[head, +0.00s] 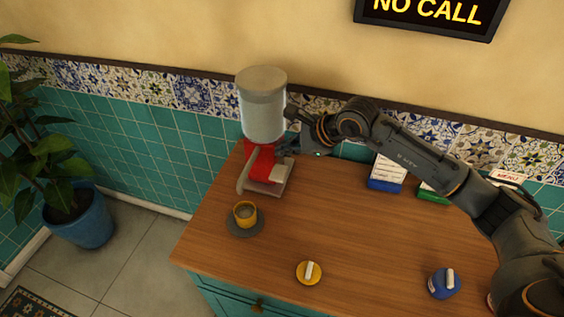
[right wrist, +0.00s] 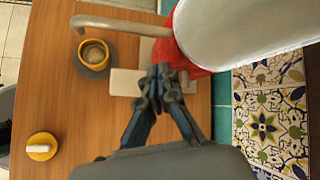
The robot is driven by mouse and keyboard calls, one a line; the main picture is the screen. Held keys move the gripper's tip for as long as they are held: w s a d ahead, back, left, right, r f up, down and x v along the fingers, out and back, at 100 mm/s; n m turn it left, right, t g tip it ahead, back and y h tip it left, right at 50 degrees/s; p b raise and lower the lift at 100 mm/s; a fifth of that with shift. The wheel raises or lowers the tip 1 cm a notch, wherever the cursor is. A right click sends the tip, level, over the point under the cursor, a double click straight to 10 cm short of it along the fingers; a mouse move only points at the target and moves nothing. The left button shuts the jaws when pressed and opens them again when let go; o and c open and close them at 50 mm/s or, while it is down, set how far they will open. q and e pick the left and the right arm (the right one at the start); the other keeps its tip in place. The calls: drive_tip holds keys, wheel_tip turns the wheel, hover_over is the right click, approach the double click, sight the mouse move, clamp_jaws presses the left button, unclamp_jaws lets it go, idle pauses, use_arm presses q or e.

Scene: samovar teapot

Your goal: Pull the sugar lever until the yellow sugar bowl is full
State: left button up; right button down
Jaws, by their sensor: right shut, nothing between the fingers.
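The sugar dispenser (head: 263,112) stands at the table's far left corner, with a pale grey canister on a red body (head: 262,165). A pale curved arm (right wrist: 115,23) reaches from it toward the front; I cannot tell if it is the lever or a spout. The yellow bowl (head: 245,211) sits upright on a grey saucer (head: 238,229) in front of the dispenser, with something pale brownish inside. My right gripper (right wrist: 160,74) is shut and empty beside the red body, above the pale base (right wrist: 124,82). A small stub (right wrist: 185,78) shows just beside its fingertips. My left gripper is out of view.
A yellow round piece with a white bar (head: 309,272) and a similar blue one (head: 444,283) lie near the table's front. Boxed cards (head: 386,172) stand at the back. The middle of the wooden table (head: 325,215) is clear. A plant (head: 75,215) stands left.

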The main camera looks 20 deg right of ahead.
wheel_tip(320, 180, up, 4)
drive_tip(key=shift+w+d+f+p, duration=0.1)
drive_tip(key=shift+p, duration=0.5)
drive_tip(key=shift+f, duration=0.1)
idle(0.3)
